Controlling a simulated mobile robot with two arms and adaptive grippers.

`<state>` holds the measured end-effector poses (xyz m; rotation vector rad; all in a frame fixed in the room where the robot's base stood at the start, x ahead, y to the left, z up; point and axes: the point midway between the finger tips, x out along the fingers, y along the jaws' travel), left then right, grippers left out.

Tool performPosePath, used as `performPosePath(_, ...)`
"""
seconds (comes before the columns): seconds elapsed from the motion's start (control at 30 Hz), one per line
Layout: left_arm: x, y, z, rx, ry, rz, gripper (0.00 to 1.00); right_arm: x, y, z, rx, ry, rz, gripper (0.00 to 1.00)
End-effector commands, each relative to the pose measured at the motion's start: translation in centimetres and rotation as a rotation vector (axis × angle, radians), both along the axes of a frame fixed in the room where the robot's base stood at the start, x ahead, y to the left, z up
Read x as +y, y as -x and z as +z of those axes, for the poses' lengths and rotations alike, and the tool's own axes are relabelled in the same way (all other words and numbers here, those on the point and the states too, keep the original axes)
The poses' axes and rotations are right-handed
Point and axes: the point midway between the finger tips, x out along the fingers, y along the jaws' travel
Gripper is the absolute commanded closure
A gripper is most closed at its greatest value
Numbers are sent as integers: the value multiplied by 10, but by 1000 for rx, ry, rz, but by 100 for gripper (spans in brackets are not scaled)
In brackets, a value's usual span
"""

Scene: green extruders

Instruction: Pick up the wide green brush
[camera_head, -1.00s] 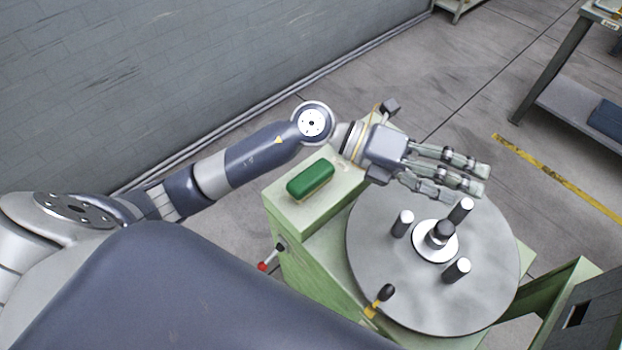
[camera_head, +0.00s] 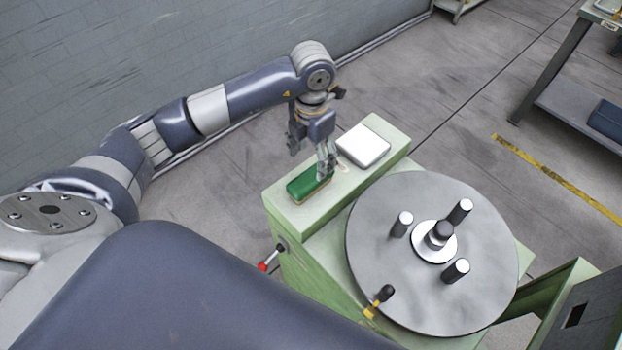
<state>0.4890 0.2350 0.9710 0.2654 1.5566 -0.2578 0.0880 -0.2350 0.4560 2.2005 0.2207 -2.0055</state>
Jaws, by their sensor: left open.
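The wide green brush (camera_head: 305,187) lies on the light green top of the machine (camera_head: 283,211), near its left end. My left gripper (camera_head: 325,172) points down over the brush's right end, with its fingers apart. The fingers cover part of that end, and I cannot tell whether they touch the brush. My right gripper is not in view.
A white square block (camera_head: 363,145) lies on the same ledge, right of the gripper. A large grey disc (camera_head: 388,236) with several upright pegs is in front. A red-knobbed lever (camera_head: 270,258) sticks out at the machine's left side. A bench (camera_head: 567,100) stands at the upper right.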

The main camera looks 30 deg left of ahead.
Motion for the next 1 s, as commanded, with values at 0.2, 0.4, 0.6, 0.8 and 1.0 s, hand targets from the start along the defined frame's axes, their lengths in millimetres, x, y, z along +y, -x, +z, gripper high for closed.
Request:
performPosePath(0.2,-1,1,-27,1,4,-1,33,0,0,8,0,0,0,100)
performPosePath(0.4,-1,3,-43,5,3,-1,33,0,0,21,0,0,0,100)
performPosePath(0.6,0,4,-72,3,4,-1,33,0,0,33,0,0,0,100)
performPosePath(0.8,0,3,-82,-1,3,-3,33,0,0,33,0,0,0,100)
performPosePath(1.0,0,3,-82,-1,4,-3,49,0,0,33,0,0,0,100)
